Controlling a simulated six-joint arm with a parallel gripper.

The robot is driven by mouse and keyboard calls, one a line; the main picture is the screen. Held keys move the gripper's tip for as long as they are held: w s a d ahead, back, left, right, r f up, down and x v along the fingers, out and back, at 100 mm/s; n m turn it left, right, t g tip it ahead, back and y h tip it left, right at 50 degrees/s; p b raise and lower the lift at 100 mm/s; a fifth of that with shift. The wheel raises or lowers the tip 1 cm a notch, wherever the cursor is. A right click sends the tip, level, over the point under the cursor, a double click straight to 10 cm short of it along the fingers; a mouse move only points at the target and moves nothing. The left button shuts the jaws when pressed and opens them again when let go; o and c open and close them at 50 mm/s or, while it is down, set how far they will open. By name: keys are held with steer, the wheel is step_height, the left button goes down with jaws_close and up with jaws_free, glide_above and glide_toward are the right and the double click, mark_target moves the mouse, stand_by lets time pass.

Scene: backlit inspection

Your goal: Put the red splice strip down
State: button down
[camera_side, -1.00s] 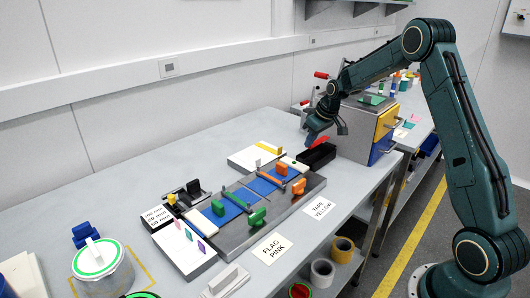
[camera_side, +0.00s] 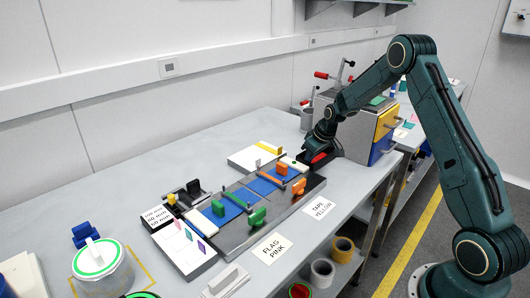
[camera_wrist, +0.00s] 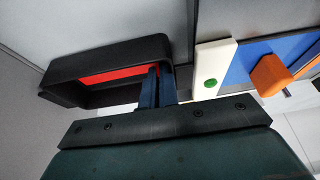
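The red splice strip (camera_wrist: 110,74) lies low inside the black open-topped tray (camera_wrist: 118,52) in the wrist view, along its length. In the side view the strip (camera_side: 319,158) shows as a red patch inside the tray (camera_side: 313,168), under my gripper (camera_side: 322,152). The blue fingers of my gripper (camera_wrist: 157,76) reach into the tray at the strip's right end, close together, and look shut on it. The fingertips and the strip's gripped end are partly hidden. I cannot tell whether the strip touches the tray floor.
A grey board with blue pads and green and orange clamps (camera_side: 257,217) stands left of the tray. A white block with a green button (camera_wrist: 211,83) is close to the fingers. A grey cabinet with yellow and blue drawers (camera_side: 355,125) stands behind and right.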

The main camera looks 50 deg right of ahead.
steer(key=shift+f, duration=0.2)
steer(key=shift+s+a+f, duration=0.1)
steer(key=shift+s+f, duration=0.1)
steer(key=shift+f, duration=0.4)
steer(key=c, duration=2)
jaws_free()
steer(key=shift+o, duration=0.2)
steer(key=shift+r, duration=0.5)
steer(key=v, duration=1.2)
steer(key=shift+r, duration=0.3)
steer(key=shift+w, duration=0.15)
